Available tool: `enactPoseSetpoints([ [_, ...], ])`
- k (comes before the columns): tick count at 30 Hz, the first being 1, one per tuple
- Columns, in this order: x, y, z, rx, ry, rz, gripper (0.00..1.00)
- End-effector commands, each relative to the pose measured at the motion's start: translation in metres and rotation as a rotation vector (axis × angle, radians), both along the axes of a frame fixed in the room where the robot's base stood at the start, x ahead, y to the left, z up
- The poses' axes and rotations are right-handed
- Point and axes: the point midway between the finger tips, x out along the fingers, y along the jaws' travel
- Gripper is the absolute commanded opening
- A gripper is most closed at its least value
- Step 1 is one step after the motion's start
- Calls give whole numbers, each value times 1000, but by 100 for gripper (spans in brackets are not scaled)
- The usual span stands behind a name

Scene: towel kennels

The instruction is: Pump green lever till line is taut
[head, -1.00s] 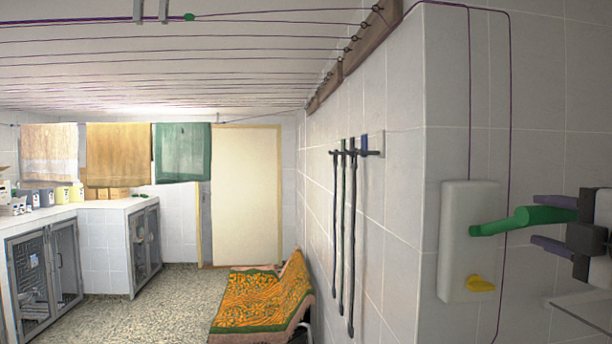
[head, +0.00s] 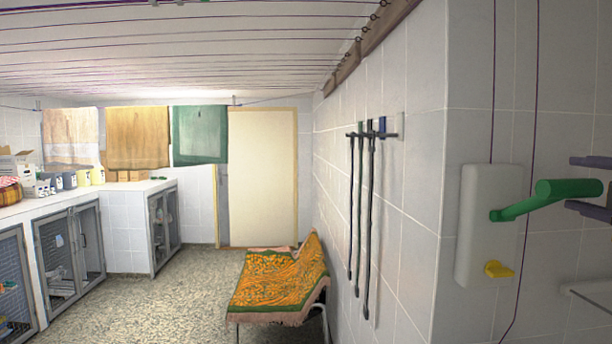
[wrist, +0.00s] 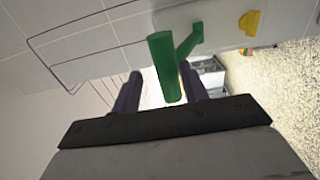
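The green lever (head: 517,208) sticks out to the right from a white box (head: 483,245) on the wall, its thick handle tilted slightly up. It also shows in the wrist view (wrist: 162,62). My gripper (head: 568,184) is at the right edge of the head view, one dark finger above the handle and one below. In the wrist view my gripper (wrist: 160,78) has its fingers apart, with the handle's end between them and gaps on both sides. Purple line (head: 492,80) runs up from the box. Thin lines (head: 210,50) cross the ceiling and look nearly straight.
A yellow knob (head: 498,269) sits low on the box. Dark straps (head: 352,210) hang from a wall rack. A bench with an orange patterned cover (head: 275,285) stands below. Towels (head: 138,137) hang at the back. Kennels (head: 68,258) line the left; the floor between is clear.

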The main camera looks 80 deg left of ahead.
Motion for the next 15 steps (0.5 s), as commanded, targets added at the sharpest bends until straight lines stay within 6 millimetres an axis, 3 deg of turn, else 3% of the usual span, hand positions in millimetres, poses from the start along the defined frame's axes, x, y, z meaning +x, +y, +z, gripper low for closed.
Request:
enactPoseSetpoints([
  [15,-5,-57,-3,-7,2,2,44],
])
